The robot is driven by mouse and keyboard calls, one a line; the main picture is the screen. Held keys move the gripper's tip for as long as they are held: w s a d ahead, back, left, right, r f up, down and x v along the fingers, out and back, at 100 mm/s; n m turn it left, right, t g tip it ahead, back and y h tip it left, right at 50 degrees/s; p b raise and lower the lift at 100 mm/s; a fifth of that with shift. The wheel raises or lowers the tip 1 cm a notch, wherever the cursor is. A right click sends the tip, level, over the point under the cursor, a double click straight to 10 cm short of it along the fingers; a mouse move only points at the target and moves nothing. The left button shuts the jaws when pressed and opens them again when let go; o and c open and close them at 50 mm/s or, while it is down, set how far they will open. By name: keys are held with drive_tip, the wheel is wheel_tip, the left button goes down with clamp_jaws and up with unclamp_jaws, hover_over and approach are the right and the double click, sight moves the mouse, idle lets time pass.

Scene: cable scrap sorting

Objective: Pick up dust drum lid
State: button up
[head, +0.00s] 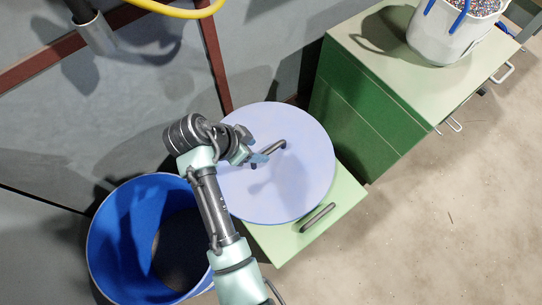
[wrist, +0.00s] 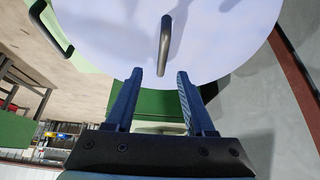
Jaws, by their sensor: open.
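The dust drum lid (head: 295,185) is a round, pale lavender disc with a dark bar handle (head: 275,148) on its top. It lies on a light green surface (head: 345,200) and also fills the upper part of the wrist view (wrist: 240,35). My gripper (head: 260,160) is over the lid, beside the handle. In the wrist view, its two blue fingers (wrist: 160,74) are apart with nothing between them. The handle (wrist: 164,45) shows just beyond the fingertips, roughly in line with the gap. I cannot tell the height between fingers and handle.
An open blue drum (head: 108,238) stands at the left of the lid, close to my arm. A green cabinet (head: 370,110) at upper right bears a white bucket (head: 447,38) of granules. A grey wall (head: 120,120) runs behind. The floor at right is clear.

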sight(267, 151)
drive_tip(key=b+x, duration=0.2)
drive_tip(key=x, duration=0.6)
drive_tip(key=shift+w+f+b, duration=0.25)
drive_tip(key=shift+f+b, duration=0.05)
drive_tip(key=shift+b, duration=0.05)
clamp_jaws()
drive_tip(key=shift+r, duration=0.1)
idle(0.9)
